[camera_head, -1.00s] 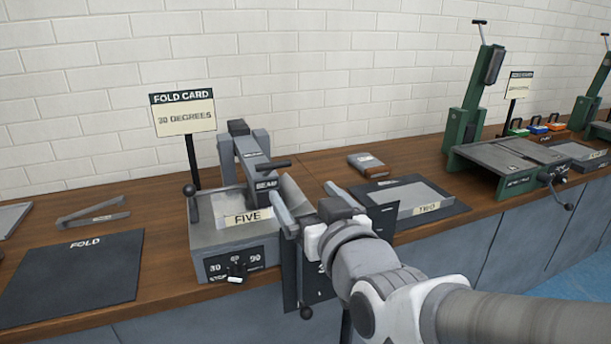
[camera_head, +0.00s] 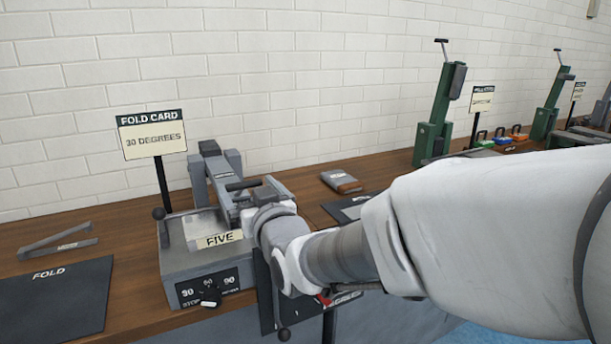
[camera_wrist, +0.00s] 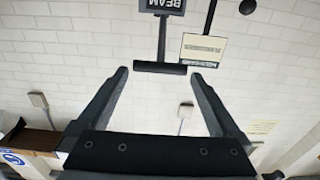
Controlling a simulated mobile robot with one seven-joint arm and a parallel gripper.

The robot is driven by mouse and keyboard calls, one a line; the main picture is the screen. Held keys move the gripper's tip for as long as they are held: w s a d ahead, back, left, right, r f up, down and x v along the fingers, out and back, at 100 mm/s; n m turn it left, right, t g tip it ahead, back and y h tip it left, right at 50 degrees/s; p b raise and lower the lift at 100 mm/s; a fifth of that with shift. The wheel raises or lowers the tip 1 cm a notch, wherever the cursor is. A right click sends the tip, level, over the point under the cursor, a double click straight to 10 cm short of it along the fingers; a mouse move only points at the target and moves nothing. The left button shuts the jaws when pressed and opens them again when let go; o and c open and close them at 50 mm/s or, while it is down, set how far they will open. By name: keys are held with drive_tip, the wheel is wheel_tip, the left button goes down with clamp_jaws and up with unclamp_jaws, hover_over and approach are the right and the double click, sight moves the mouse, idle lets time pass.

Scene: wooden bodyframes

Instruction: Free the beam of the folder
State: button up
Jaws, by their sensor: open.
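The folder (camera_head: 190,263) is a grey bench machine with a 30-to-90 dial (camera_head: 210,296) on its front. A sheet marked FIVE (camera_head: 222,240) lies on its bed. Its grey beam (camera_head: 222,177) slopes from the rear posts towards the front and ends in a dark crossbar handle (camera_head: 243,184). My gripper (camera_head: 268,187) is at the beam's front end, partly hidden by my wrist. In the wrist view my gripper (camera_wrist: 159,73) is open, with the handle bar (camera_wrist: 160,67) between or just beyond its fingertips; the depth is unclear. The BEAM label (camera_wrist: 166,5) shows above the bar.
A FOLD CARD sign reading 30 DEGREES (camera_head: 153,135) stands behind the folder. A dark FOLD mat (camera_head: 55,295) and a V-shaped tool (camera_head: 58,242) lie left. A small grey block (camera_head: 341,181) and a green machine (camera_head: 435,130) stand right.

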drive_tip(key=x, duration=0.6)
drive_tip(key=shift+w, duration=0.2)
clamp_jaws()
